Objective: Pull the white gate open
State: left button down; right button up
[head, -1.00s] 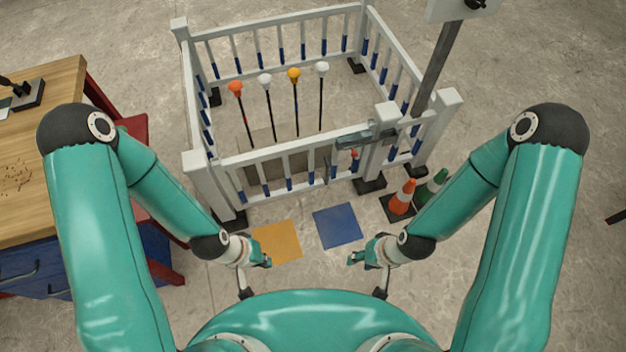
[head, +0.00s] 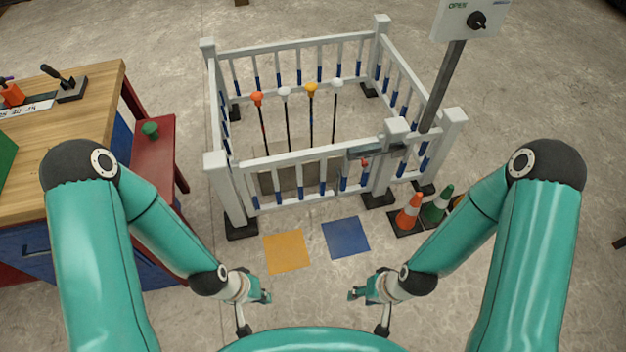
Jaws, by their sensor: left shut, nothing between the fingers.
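The white gate (head: 292,159) is the front railing of a white fenced pen, with slim bars that are blue at the bottom. It appears closed, spanning from the left front post (head: 222,192) to the post (head: 390,160) on the right. A grey metal latch (head: 372,152) sits at its right end, with a small red part below. My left gripper (head: 264,297) is shut and empty, low in front of the pen and apart from the gate. My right gripper (head: 355,294) is also low in front, apart from the gate; its fingers are too small to read.
Orange (head: 286,252) and blue (head: 346,238) floor squares lie before the gate. Traffic cones (head: 409,212) stand right of it. A wooden workbench (head: 60,140) and red bench (head: 155,165) are at left. A control box (head: 466,20) stands on a pole. Several ball-topped rods stand inside.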

aim_at(366, 146)
jog(key=z, duration=0.05)
jog(key=i, duration=0.9)
jog(key=u, duration=0.55)
jog(key=k, duration=0.65)
jog(key=z, duration=0.1)
